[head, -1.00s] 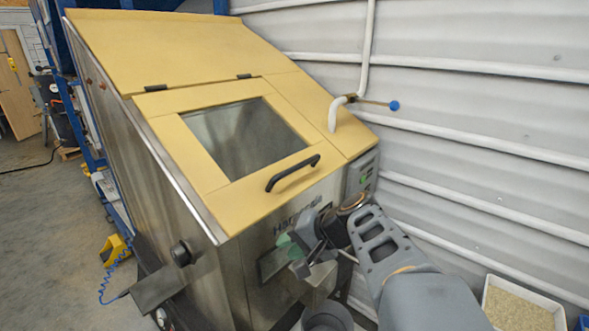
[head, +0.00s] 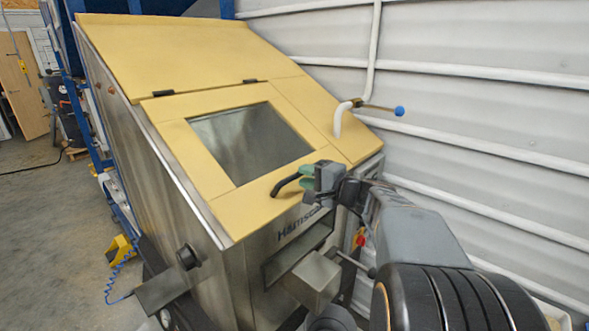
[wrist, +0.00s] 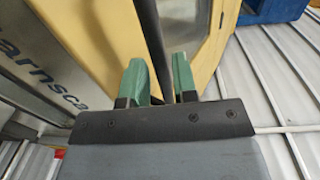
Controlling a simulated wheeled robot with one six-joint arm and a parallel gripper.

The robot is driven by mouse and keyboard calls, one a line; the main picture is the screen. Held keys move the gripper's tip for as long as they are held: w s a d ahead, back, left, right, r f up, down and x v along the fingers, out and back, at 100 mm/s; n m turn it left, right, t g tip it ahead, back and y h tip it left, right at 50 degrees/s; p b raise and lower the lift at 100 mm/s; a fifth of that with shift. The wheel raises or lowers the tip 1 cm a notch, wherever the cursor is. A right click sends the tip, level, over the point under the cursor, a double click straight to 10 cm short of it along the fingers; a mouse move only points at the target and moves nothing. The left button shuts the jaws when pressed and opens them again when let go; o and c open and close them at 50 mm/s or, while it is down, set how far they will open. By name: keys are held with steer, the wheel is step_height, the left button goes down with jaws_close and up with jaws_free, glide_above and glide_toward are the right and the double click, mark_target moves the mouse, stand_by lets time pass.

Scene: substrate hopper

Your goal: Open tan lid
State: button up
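The tan lid (head: 240,203) lies closed on the sloping front of the steel hopper, with a dark window in its middle and two black hinges along its upper edge. The black handle (head: 284,185) is at the lid's lower right. My gripper (head: 306,176) is at the handle's right part and partly hides it. In the wrist view, the green fingertips of my gripper (wrist: 161,75) stand apart, one on each side of the dark handle bar (wrist: 152,35). A gap shows between the bar and the right finger.
A steel chute (head: 313,280) juts from the hopper front below my gripper. A white pipe (head: 340,120) and a blue-knobbed valve lever (head: 398,110) are at the right, by the corrugated wall (head: 490,100). Open floor (head: 60,230) is at the left.

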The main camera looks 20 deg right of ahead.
mark_target(294, 185)
steer(key=shift+p+x, duration=0.35)
steer(key=shift+x, duration=2)
steer(key=shift+s, duration=0.1)
jaws_close()
